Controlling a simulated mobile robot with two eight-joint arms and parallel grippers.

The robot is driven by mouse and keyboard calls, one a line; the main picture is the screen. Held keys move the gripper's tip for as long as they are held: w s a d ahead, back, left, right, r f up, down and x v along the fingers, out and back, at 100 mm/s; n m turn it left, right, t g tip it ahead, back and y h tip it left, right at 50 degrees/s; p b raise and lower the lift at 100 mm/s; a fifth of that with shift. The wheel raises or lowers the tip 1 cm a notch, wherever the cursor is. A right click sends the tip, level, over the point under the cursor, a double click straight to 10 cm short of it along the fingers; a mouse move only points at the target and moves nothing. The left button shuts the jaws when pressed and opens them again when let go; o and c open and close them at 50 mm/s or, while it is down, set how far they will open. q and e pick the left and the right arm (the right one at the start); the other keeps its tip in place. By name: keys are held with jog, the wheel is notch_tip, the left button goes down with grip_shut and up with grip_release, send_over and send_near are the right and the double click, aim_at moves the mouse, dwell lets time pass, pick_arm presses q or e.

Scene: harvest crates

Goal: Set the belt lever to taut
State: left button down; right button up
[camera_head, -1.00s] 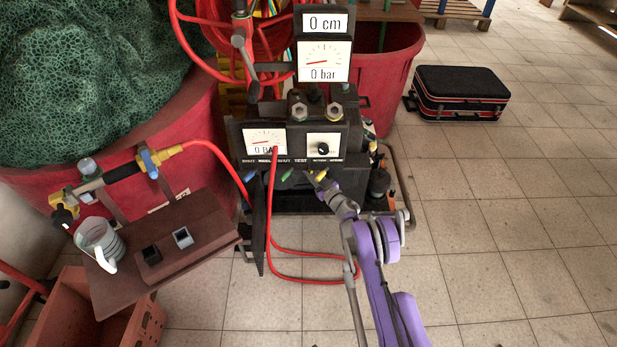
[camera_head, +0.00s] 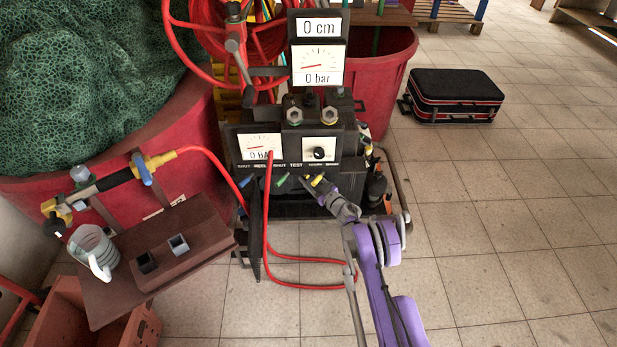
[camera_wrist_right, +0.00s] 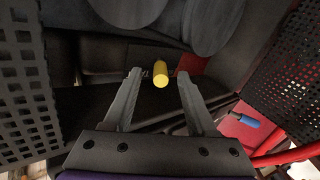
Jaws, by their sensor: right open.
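A short lever with a yellow grip (camera_wrist_right: 160,74) shows in the right wrist view, in front of a dark plate with a label too small to read. I take it for the belt lever. My right gripper (camera_wrist_right: 154,92) is open, one finger on each side of the yellow grip; I cannot tell whether either touches it. In the head view my right gripper (camera_head: 320,190) is at the lower front of the black machine (camera_head: 290,152), by a yellow handle (camera_head: 316,180). Its fingertips are hard to make out there. My left gripper is not in view.
Black perforated guards (camera_wrist_right: 25,90) flank my right gripper in the wrist view, with a blue handle (camera_wrist_right: 243,120) at right. A red hose (camera_head: 268,220) hangs before the machine. A brown shelf (camera_head: 190,225) with a jug (camera_head: 93,245) stands left.

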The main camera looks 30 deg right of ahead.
jog(key=s+p, duration=0.1)
jog(key=s, duration=0.9)
jog(key=shift+d+p, duration=0.3)
jog(key=shift+d, duration=0.1)
